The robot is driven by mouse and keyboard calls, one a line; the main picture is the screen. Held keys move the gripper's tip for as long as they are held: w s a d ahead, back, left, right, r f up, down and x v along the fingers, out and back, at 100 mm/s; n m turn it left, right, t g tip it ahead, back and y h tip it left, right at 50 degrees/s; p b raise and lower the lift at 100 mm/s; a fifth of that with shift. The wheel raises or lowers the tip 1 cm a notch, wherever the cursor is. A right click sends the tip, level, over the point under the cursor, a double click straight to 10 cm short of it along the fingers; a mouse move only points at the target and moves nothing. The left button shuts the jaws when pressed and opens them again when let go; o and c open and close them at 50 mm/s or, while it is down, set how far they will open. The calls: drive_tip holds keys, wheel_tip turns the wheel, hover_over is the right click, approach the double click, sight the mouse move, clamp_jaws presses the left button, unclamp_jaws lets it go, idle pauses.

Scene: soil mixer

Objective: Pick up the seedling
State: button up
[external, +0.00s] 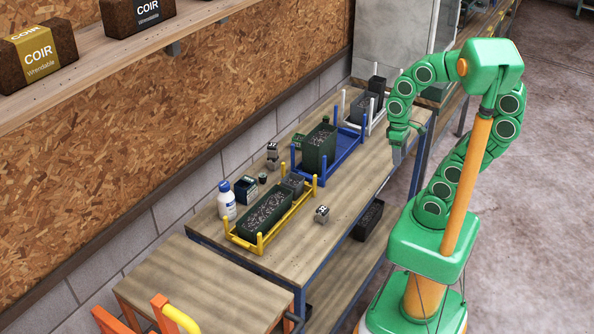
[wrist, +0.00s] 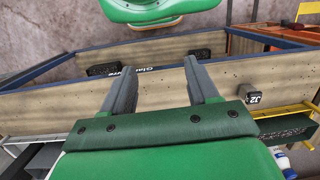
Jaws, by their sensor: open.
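I cannot make out a green seedling in either view. My gripper (external: 397,158) hangs above the right edge of the wooden bench (external: 350,200), near the blue rack. In the wrist view my gripper (wrist: 160,64) is open, with two grey fingers apart and nothing between them. A small grey labelled block (external: 321,214) stands alone on the bench, right of the yellow rack. It also shows in the wrist view (wrist: 253,98), to the right of my fingers. Dark planters with speckled tops sit in the yellow rack (external: 260,246) and the blue rack (external: 349,151).
A white-posted rack (external: 376,122) is at the far end. A dark tray (external: 368,220) lies on the lower shelf. The bench's near right corner is clear.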

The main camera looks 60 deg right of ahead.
drive_tip(key=shift+d+f, duration=0.1)
drive_tip(key=shift+d, duration=0.65)
wheel_tip(320, 180, up, 5)
drive_tip(key=w+a+r, duration=0.2)
drive_tip(key=w+r, duration=0.1)
drive_tip(key=w, duration=0.6)
drive_tip(key=w+a+r, duration=0.1)
drive_tip(key=w+r, duration=0.1)
drive_tip(key=w, duration=0.7)
drive_tip(key=t, duration=0.2)
hover_over(262, 175)
drive_tip(key=shift+n, duration=0.3)
drive_tip(key=f, duration=2.1)
drive_tip(key=shift+w+a+f, duration=0.15)
drive_tip(key=shift+a+f, duration=0.05)
drive_tip(key=shift+f, duration=0.2)
drive_tip(key=shift+d+f, duration=0.2)
drive_tip(key=shift+f, duration=1.3)
drive_tip(key=shift+d+f, duration=0.15)
drive_tip(key=shift+f, duration=1.35)
drive_tip(key=shift+r, duration=0.1)
clamp_jaws()
